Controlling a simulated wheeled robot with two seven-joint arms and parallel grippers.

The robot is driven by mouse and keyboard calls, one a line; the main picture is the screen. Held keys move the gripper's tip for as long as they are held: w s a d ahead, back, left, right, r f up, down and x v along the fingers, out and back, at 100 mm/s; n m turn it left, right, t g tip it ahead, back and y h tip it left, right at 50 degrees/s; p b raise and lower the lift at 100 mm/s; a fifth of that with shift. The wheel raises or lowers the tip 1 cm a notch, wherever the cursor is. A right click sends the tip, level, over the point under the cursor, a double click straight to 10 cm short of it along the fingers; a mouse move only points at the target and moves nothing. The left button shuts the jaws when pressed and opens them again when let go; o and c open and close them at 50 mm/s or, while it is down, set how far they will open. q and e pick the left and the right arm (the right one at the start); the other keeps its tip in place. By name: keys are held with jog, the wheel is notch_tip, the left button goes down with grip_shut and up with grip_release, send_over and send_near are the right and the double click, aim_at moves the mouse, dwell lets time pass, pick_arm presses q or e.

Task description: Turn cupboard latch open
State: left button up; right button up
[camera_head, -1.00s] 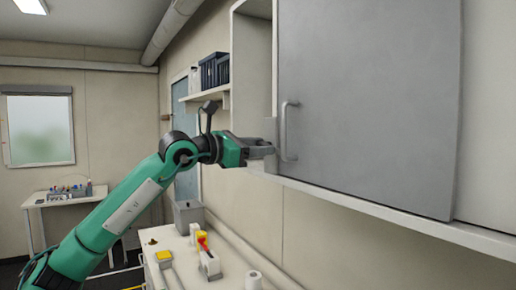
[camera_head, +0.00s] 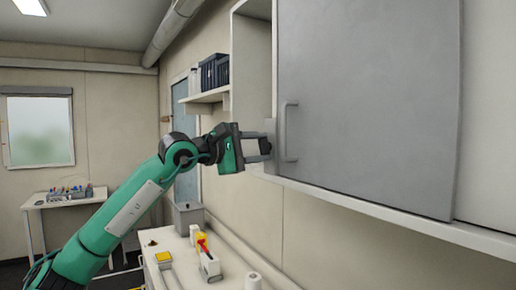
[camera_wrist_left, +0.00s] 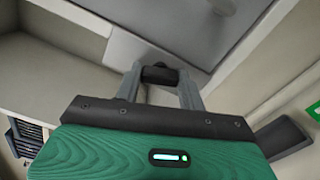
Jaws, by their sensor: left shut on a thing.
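The cupboard has a large grey door (camera_head: 370,100) with a grey bar handle (camera_head: 289,130) near its left edge. My left gripper (camera_head: 266,147) is at the cupboard's lower left, just left of the handle. Its two fingers now sit one above the other in the head view. In the left wrist view the gripper (camera_wrist_left: 160,78) is shut on a small dark piece, the latch (camera_wrist_left: 160,74), which lies between the fingertips. A small grey plate (camera_head: 270,126) shows just above the fingers by the door edge. My right gripper is not in view.
A wall shelf (camera_head: 207,96) with dark bins hangs left of the cupboard. Below is a white bench (camera_head: 178,262) with a grey box (camera_head: 188,216) and small yellow, red and white items. A side table (camera_head: 65,198) stands at the far left.

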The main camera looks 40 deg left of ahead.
pick_arm(q)
jog(key=shift+m, duration=1.8)
jog(key=o, duration=1)
jog(key=shift+s+f, duration=0.1)
jog(key=shift+s+a+b, duration=0.15)
jog(key=shift+s+b, duration=0.05)
jog(key=shift+b, duration=0.15)
jog(key=b+v, duration=0.9)
jog(key=v, duration=0.4)
jog(key=shift+s, duration=0.1)
